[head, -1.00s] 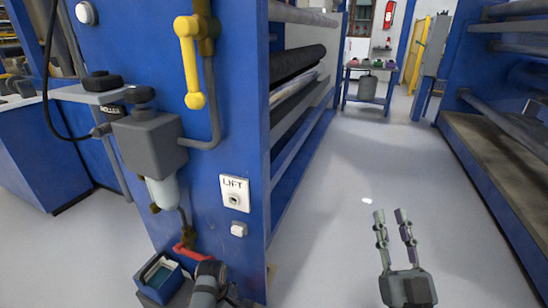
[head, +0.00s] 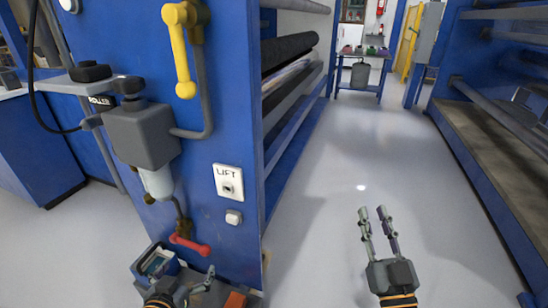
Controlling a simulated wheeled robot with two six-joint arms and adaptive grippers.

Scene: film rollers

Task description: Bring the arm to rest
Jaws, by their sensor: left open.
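My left gripper (head: 196,283) is low in the head view, in front of the foot of the blue machine. It is open, seen partly from behind and cut off by the bottom edge. One finger points up and right, near a red handle (head: 190,245). I see nothing held in it. My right gripper (head: 374,214) is over the pale aisle floor at lower right, its two fingers apart and pointing up the picture. Nothing is between them.
The blue machine panel (head: 225,120) bears a yellow handle (head: 183,70), a grey filter unit (head: 142,135) and a LIFT switch (head: 229,182). A small blue box (head: 157,262) sits beside my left gripper. Another blue machine (head: 480,165) borders the aisle. The aisle floor (head: 345,150) is clear.

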